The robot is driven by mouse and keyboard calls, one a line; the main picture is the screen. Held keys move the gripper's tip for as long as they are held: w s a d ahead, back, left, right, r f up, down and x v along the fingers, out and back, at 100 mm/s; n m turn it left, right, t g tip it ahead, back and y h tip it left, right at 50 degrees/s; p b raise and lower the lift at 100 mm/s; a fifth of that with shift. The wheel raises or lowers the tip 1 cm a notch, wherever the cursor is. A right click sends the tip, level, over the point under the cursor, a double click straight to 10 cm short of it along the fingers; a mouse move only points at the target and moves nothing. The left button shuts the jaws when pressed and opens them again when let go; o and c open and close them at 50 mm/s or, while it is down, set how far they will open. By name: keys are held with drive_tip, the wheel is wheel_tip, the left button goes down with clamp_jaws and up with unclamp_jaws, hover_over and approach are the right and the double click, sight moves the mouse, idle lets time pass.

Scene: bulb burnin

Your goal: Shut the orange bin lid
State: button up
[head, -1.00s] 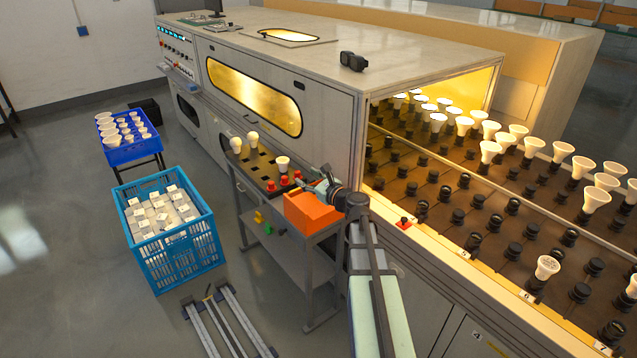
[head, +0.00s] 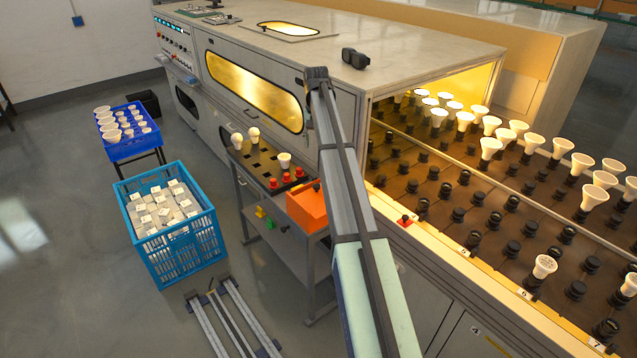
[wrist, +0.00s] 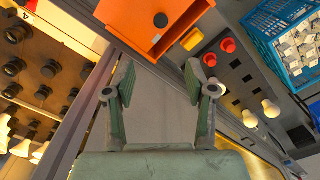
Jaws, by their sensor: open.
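The orange bin (head: 308,208) stands at the near end of the small grey cart, beside the oven's front. Its orange top, with a round black knob, also shows at the upper edge of the wrist view (wrist: 130,15). I cannot tell for sure how far the lid is closed. My gripper (wrist: 160,80) is open and empty, its two fingers spread apart with the bin beyond them. In the head view my gripper is raised above the bin, in front of the oven wall, with its fingers not distinguishable.
The cart's black tray (head: 262,168) holds white bulbs and red pieces beside the bin. The long oven (head: 340,110) stands behind, with rows of sockets and bulbs at right. A blue crate (head: 182,250) of white boxes and a blue bulb tray (head: 130,150) stand left.

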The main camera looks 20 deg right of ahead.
sight(316, 185)
wheel_tip(316, 185, down, 18)
drive_tip(key=p, duration=0.3)
drive_tip(key=shift+r, duration=0.25)
clamp_jaws()
drive_tip(key=shift+w, duration=0.1)
